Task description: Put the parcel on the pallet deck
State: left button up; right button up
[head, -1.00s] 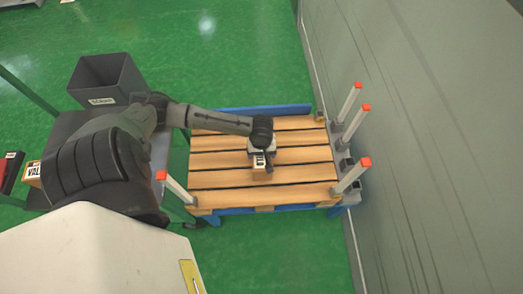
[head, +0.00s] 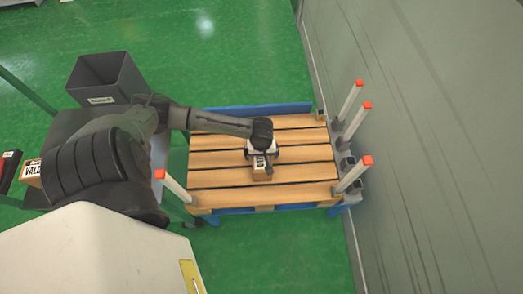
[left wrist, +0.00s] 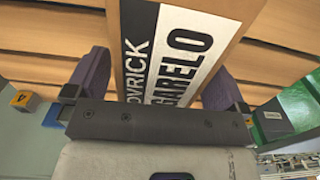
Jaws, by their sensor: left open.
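The parcel (head: 262,175) is a small brown cardboard box with a white and black label. It sits on the wooden pallet deck (head: 220,179), a little right of the middle. My left gripper (head: 263,160) is over the parcel, its arm reaching in from the left. In the left wrist view the gripper (left wrist: 158,80) is open, with one finger on each side of the parcel (left wrist: 165,50). The label lettering shows between the fingers. The gripper hides part of the parcel in the head view. My right gripper is not in view.
Posts with orange tops (head: 350,100) stand along the deck's right side, and another (head: 175,186) at the near left corner. A grey wall (head: 430,150) runs close on the right. A dark grey bin (head: 106,78) stands left. Bare deck surrounds the parcel.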

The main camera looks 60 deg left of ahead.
pick_arm(q)
notch_tip(320, 180, up, 12)
jog(key=p, duration=0.5)
jog(key=shift+r, duration=0.15)
dwell(0.5)
jog(key=shift+d, duration=0.1)
